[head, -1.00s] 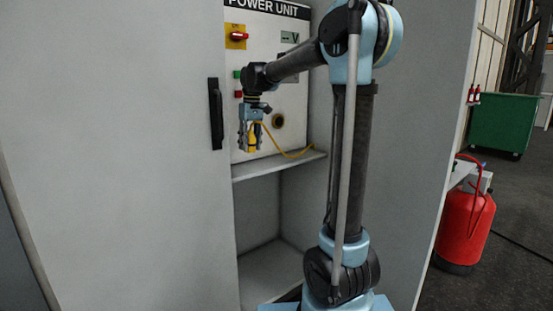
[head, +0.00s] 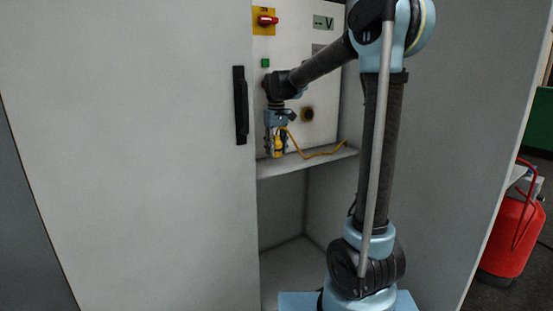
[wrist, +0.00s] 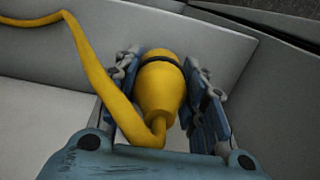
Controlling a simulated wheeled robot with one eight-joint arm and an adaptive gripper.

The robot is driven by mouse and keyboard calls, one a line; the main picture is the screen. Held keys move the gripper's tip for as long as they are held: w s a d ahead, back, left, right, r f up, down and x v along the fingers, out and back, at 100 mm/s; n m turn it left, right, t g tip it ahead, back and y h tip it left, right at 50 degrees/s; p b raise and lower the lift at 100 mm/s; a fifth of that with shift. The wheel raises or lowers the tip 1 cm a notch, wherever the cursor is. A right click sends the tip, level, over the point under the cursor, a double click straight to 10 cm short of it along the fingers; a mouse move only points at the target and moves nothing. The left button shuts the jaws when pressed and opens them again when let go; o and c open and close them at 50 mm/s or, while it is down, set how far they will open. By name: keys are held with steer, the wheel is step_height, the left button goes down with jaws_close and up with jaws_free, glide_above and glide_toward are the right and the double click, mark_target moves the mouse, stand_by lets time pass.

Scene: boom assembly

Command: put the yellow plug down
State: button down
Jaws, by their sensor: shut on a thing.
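The yellow plug (head: 278,145) is in my gripper (head: 276,150), at the left end of the shelf (head: 310,160) inside the cabinet. In the wrist view the plug (wrist: 160,85) has a dark band and sits between both blue fingers of my gripper (wrist: 165,80). The gripper is shut on it. The plug hangs upright with its lower end at about shelf height; I cannot tell whether it touches the shelf. Its yellow cable (head: 325,153) bends from the plug and runs right along the shelf; it also shows in the wrist view (wrist: 95,65).
The power unit panel has a red switch on a yellow plate (head: 265,21), a green button (head: 265,63) and a round dark socket (head: 308,114). A cabinet door with a black handle (head: 241,105) stands left of the gripper. A red extinguisher (head: 508,236) stands outside at right.

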mark_target(276, 156)
steer(key=shift+s+d+f, duration=0.1)
steer(key=shift+f, duration=1.75)
steer(key=c, duration=1)
jaws_free()
steer(key=shift+r, duration=0.1)
step_height(276, 156, up, 12)
steer(key=shift+f, duration=0.1)
steer(key=s+d+f+m, duration=0.2)
steer(key=s+d+f, duration=0.1)
steer(key=s+d, duration=0.6)
steer(key=s+d+f+m, duration=0.1)
steer(key=s+d+f, duration=0.3)
steer(key=s+f, duration=0.3)
steer(key=s+d+f+m+t, duration=0.1)
steer(key=s+d+f, duration=0.3)
steer(key=s+f, duration=0.4)
steer(key=s+d+f+m+t, duration=0.1)
steer(key=s+d+f+m, duration=0.1)
steer(key=s+d+f, duration=0.2)
steer(key=s+f, duration=0.3)
steer(key=s, duration=0.1)
steer(key=shift+d+f+m, duration=0.15)
steer(key=shift+d+m, duration=0.1)
steer(key=shift+m, duration=0.05)
